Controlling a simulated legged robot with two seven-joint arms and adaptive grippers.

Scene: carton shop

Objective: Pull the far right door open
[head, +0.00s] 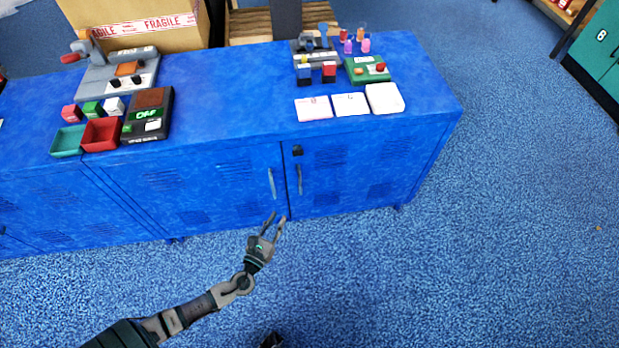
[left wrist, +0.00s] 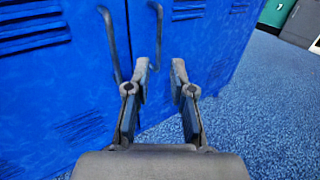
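The far right door (head: 345,175) is the right-hand blue locker door under the counter; it looks shut. Its upright grey handle (head: 299,179) is by the door's left edge, below a small dark lock. The handle also shows in the left wrist view (left wrist: 158,28), running down behind my left finger. The neighbouring door's handle (head: 272,183) is just left of the seam. My left gripper (head: 276,218) is open and empty, below the handles in front of the doors.
The blue counter (head: 225,105) carries white cards (head: 350,104), a green box (head: 367,69), a red tray (head: 101,134) and devices. A carton (head: 135,25) is behind it. Open blue floor (head: 480,240) lies in front and right; teal lockers (head: 598,45) stand far right.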

